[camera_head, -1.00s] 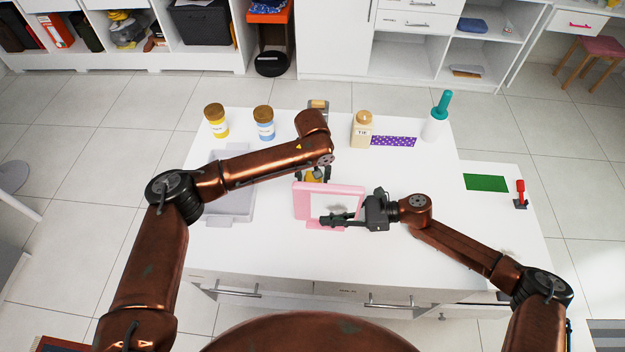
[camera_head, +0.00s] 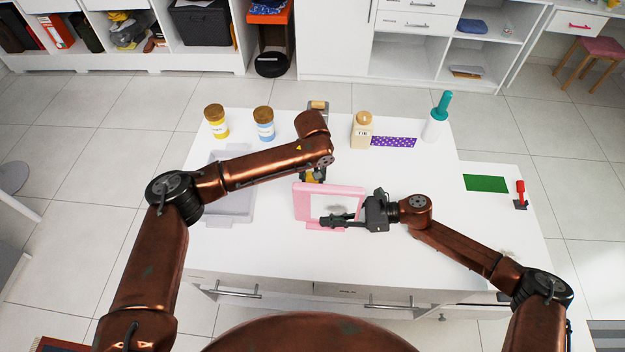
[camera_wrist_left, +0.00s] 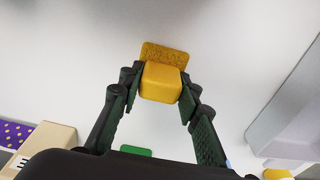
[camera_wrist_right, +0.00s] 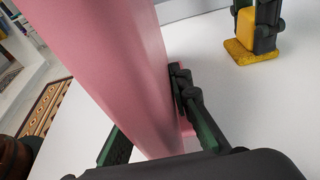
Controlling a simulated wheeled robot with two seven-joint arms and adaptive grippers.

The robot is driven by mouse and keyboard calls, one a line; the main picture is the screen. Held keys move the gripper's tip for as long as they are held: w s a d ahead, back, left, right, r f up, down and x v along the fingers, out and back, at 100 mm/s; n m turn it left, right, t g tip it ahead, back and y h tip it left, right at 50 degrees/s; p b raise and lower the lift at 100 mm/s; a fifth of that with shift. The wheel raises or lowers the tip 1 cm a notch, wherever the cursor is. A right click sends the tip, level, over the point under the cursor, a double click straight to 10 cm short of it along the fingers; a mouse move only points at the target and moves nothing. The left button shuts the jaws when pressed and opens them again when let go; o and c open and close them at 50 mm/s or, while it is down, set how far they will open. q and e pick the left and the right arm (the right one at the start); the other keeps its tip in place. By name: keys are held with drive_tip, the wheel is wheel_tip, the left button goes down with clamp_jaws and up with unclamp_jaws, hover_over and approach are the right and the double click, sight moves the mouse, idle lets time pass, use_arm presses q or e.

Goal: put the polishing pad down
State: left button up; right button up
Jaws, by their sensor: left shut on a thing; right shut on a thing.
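The yellow polishing pad (camera_wrist_left: 165,57) has a block grip and a flat, wider base. My left gripper (camera_wrist_left: 160,92) is shut on the grip. The right wrist view also shows the pad (camera_wrist_right: 244,52), its base level, on or very close to the white tabletop; I cannot tell if it touches. In the head view the pad is mostly hidden behind the pink-framed mirror (camera_head: 301,207) and my left arm. My right gripper (camera_head: 350,219) is shut on the mirror's frame, which stands upright on the table. The mirror's face has a grey smudge.
A grey tray (camera_head: 236,209) lies at left, partly under my left arm. Yellow (camera_head: 216,124) and blue (camera_head: 264,127) jars, a beige bottle (camera_head: 361,134), a purple dotted mat (camera_head: 394,142) and a teal-topped bottle (camera_head: 437,120) stand along the back.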

use_arm(q)
wheel_tip(320, 180, up, 10)
drive_tip(key=shift+r, duration=0.1)
idle(0.4)
drive_tip(key=shift+f, duration=4.95)
drive_tip(key=shift+f, duration=0.15)
drive_tip(key=o, duration=1.1)
